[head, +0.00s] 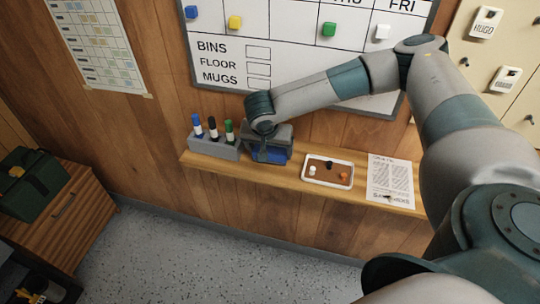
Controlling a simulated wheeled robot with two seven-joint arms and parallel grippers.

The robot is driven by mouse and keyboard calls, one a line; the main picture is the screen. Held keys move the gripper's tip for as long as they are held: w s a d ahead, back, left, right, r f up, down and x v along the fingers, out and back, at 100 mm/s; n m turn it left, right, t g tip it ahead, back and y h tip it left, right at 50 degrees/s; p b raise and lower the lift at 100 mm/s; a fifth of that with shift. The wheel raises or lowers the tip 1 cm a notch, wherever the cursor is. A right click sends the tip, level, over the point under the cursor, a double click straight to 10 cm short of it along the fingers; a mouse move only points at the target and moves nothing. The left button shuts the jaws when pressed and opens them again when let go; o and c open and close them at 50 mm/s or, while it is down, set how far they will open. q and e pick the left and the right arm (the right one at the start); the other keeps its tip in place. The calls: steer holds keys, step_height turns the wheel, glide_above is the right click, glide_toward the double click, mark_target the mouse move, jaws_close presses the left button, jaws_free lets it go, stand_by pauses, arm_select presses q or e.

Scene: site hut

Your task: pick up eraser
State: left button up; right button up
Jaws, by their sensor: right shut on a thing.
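The eraser (274,154) is a blue block at the wooden shelf, just right of the marker holder. Only part of it shows, because my right gripper (268,148) covers much of it. My right gripper comes down from above and is shut on the eraser. I cannot tell whether the eraser touches the shelf or is slightly above it. My left gripper is not in view.
The wooden shelf (226,165) runs below the whiteboard (290,54). A grey holder (214,148) with several markers stands close left of the gripper. A white-rimmed tray (328,184) with small pieces and a printed sheet (390,178) lie to the right.

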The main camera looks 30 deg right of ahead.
steer(key=shift+s+d+r+b, duration=0.1)
steer(key=shift+r+b, duration=0.25)
steer(key=shift+r, duration=0.25)
steer(key=shift+s+d+r+b, duration=0.1)
steer(key=shift+r+b, duration=0.25)
steer(key=shift+r, duration=0.2)
steer(key=s+d+r+b, duration=0.4)
steer(key=s+d+r, duration=0.3)
steer(key=d, duration=0.1)
steer(key=shift+s, duration=0.35)
